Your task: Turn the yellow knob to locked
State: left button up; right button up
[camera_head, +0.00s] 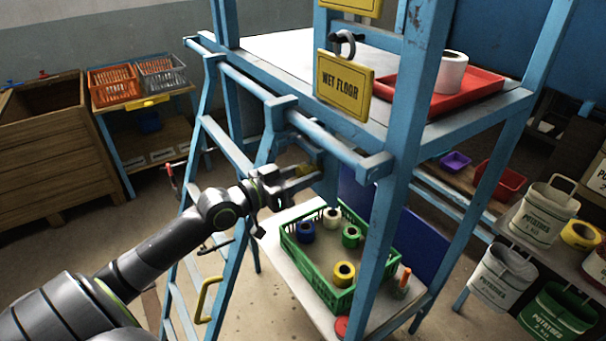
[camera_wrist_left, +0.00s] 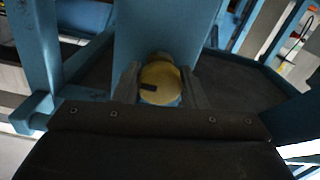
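The yellow knob (camera_wrist_left: 160,83) is round, with a dark mark on the left part of its face. It sits on a blue post (camera_wrist_left: 165,30) of the stand. My left gripper (camera_head: 304,176) is at the post, below the stand's upper deck. In the left wrist view its two fingers (camera_wrist_left: 160,90) lie on either side of the knob, seemingly touching it. In the head view the knob (camera_head: 305,170) shows only as a small patch by the fingers. My right gripper is not in view.
A blue rail (camera_head: 335,150) and a yellow WET FLOOR sign (camera_head: 343,88) are close above my left gripper. A green crate (camera_head: 312,270) with several tape rolls stands on the shelf below. A blue ladder (camera_head: 200,235) leans at the left.

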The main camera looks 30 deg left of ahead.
pick_arm(q)
jog(key=shift+c, duration=1)
jog(key=n+p, duration=0.1)
jog(key=n, duration=0.2)
jog(key=shift+r, duration=0.1)
jog(key=n+p, duration=0.2)
jog(key=n, duration=0.3)
jog(key=shift+n+p, duration=0.3)
jog(key=shift+n, duration=0.1)
jog(key=n+p, duration=0.2)
jog(key=n, duration=0.3)
jog(key=shift+n+p, duration=0.7)
jog(key=shift+n, duration=1.3)
